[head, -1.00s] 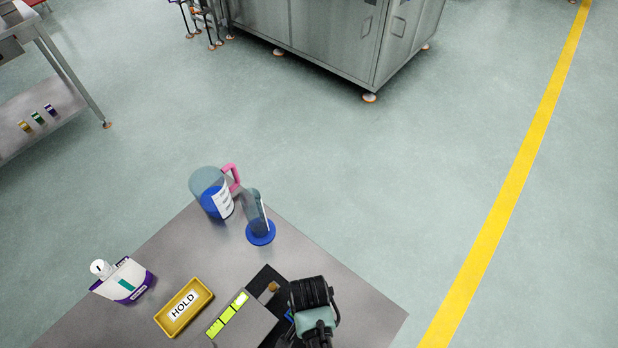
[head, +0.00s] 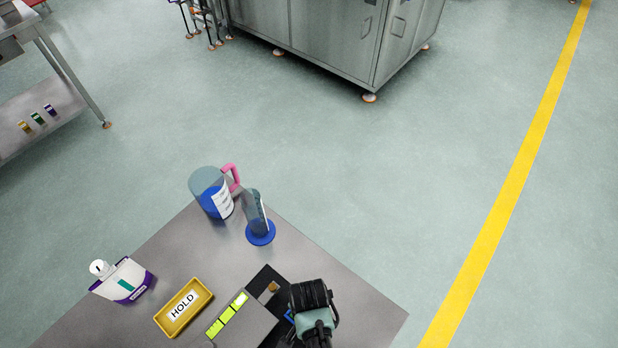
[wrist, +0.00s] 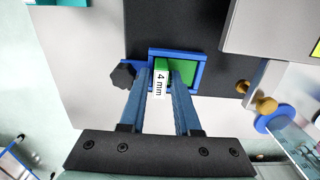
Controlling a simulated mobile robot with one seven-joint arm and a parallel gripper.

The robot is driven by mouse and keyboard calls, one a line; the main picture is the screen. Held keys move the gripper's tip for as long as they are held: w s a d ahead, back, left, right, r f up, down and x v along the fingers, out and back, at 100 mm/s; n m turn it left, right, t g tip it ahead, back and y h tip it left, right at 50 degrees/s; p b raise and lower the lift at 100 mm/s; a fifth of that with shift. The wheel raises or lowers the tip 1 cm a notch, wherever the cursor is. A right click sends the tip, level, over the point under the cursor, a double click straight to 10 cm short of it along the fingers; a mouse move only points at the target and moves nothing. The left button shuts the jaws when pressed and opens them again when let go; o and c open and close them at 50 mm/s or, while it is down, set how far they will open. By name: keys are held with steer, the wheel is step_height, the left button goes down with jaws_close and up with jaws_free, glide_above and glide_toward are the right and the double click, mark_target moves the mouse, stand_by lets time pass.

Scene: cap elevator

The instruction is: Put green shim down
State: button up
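The green shim (wrist: 162,64) carries a white "4 mm" label and shows between my fingertips in the wrist view. My gripper (wrist: 164,80) is shut on it, with one finger on each side. The shim is at a blue rectangular frame (wrist: 201,72) with more green inside it on the right. I cannot tell whether the shim touches the bottom of the frame. In the head view my arm hides the shim and most of the frame.
A dark plate (wrist: 222,72) surrounds the frame, with a black knob (wrist: 123,75) left and a brass knob (wrist: 265,105) right. The head view shows a grey block (head: 245,325), a yellow HOLD tray (head: 203,291), a blue-based cylinder (head: 260,232), a jug (head: 207,190) and a white bottle (head: 125,280).

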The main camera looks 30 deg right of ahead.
step_height(320, 180, up, 12)
stand_by(0.5)
steer(key=shift+r, duration=0.1)
steer(key=w+r+n+t+h, duration=0.3)
steer(key=w+r+t, duration=0.5)
steer(key=w+r, duration=0.95)
steer(key=w+a+r+n+t, duration=0.1)
steer(key=w+r+n+t, duration=0.4)
steer(key=r, duration=1)
steer(key=s+a+r+n+t+y, duration=0.15)
steer(key=r+t, duration=0.25)
steer(key=r, duration=0.6)
steer(key=s+a+r+n+t, duration=0.1)
steer(key=a+r+t, duration=0.2)
steer(key=r, duration=0.7)
steer(key=s+a+r+n+t, duration=0.2)
steer(key=r+t, duration=0.2)
steer(key=r, duration=0.7)
steer(key=s+a+r+n+t+y, duration=0.1)
steer(key=s+r+t, duration=0.2)
steer(key=s+r, duration=0.4)
steer(key=shift+a+r, duration=0.4)
steer(key=shift+r, duration=0.25)
steer(key=shift+n, duration=0.25)
